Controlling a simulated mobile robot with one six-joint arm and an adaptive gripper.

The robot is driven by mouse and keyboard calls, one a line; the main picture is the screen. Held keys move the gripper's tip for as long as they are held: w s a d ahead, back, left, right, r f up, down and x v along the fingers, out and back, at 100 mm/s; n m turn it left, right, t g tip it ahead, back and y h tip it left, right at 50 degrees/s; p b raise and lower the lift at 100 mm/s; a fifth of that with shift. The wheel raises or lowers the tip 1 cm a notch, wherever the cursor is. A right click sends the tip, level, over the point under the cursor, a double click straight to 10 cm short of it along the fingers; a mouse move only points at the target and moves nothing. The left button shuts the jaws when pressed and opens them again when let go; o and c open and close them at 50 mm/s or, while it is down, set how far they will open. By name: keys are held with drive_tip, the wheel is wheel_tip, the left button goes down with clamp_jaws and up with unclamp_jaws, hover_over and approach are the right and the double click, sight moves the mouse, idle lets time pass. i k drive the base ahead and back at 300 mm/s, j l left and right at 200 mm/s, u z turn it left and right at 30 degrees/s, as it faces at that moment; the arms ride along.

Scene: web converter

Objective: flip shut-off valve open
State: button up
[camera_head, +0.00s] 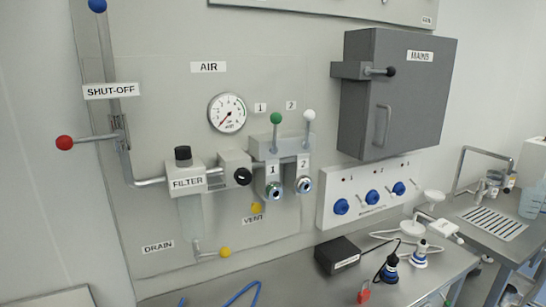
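The shut-off valve (119,133) sits on a grey vertical pipe at the left of the wall panel, below the label "SHUT-OFF" (110,91). Its lever (92,138) sticks out to the left, across the pipe, and ends in a red ball knob (65,143). A blue ball (97,5) shows at the top of the picture, near the upper pipe. My gripper is not in view.
Right of the valve are a filter (188,182), a pressure gauge (228,113) and two small levers with green (276,118) and white (309,115) knobs. A grey mains box (398,95) juts out further right. A bench (420,285) with plugs stands below. The space left of the red knob looks clear.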

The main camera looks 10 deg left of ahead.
sight(64, 142)
drive_tip(key=u, duration=1.65)
